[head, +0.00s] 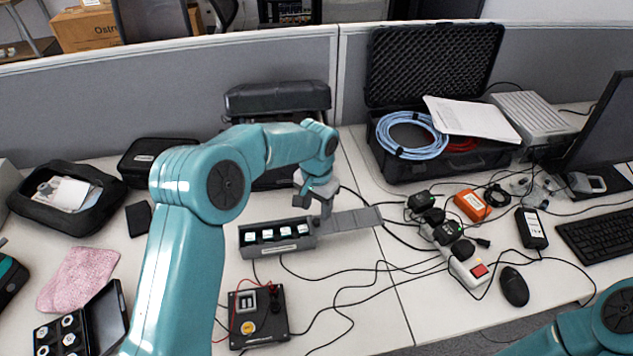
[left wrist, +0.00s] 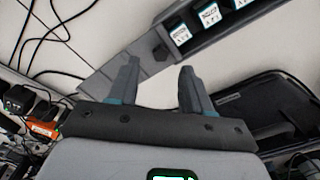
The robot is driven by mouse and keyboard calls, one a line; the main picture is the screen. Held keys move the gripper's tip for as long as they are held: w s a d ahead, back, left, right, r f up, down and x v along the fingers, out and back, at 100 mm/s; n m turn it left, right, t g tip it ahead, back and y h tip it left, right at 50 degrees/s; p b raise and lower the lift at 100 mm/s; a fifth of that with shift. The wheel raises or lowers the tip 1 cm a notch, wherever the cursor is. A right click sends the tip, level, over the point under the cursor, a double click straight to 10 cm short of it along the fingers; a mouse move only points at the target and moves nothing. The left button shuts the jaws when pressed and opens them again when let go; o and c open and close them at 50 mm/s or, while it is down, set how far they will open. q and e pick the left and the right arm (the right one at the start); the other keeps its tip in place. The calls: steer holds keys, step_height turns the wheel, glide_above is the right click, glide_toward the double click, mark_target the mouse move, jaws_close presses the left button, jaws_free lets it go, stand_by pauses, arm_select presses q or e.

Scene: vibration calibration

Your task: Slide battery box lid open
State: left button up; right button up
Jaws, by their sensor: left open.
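The battery box (head: 272,249) is a long grey box in the middle of the table, with several white-topped cells showing in its open top. Its flat grey lid (head: 355,220) sticks out to the right from the box's right end, and the cells are uncovered. In the left wrist view the box (left wrist: 188,52) is at the top and the lid (left wrist: 103,77) runs down to the left. My left gripper (head: 322,203) is over the box's right end, where the lid begins. Its jaws (left wrist: 158,85) are apart with nothing seen between them. My right gripper is out of view.
A black device with a red cable (head: 258,315) stands in front of the box. Loose black cables cross the table. A power strip (head: 466,268) and orange box (head: 472,205) are to the right. An open black case (head: 410,173) stands behind.

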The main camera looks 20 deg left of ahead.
arm_select(q)
step_height(320, 180, up, 12)
stand_by(0.6)
